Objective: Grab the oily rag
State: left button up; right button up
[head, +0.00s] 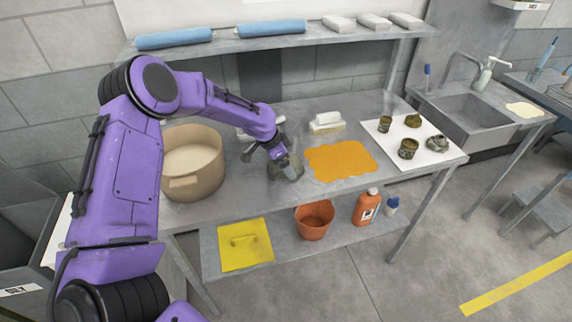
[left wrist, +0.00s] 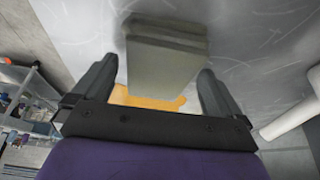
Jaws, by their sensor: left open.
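My left gripper (head: 290,172) reaches down over the middle of the grey metal table. In the left wrist view its two fingers (left wrist: 158,88) are open. A grey-green, layered block like a folded cloth (left wrist: 166,60) shows in front of and between the fingers; I cannot tell whether they touch it. In the head view the gripper mostly hides that spot. A flat orange cloth with a wavy edge (head: 340,161) lies just right of the gripper; part of it shows in the left wrist view (left wrist: 147,99). I cannot tell for sure which one is the oily rag. My right gripper is not in view.
A beige pot (head: 193,165) stands left of the gripper. A white block-like item (head: 326,122) lies behind the orange cloth. A white mat (head: 447,152) with several dark greasy parts lies at the right. The lower shelf holds an orange bucket (head: 314,221), a bottle (head: 366,208) and a yellow item (head: 245,246).

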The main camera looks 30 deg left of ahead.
pick_arm(q)
jog(key=shift+f, duration=0.3)
dwell(0.4)
jog(key=c, duration=1.1)
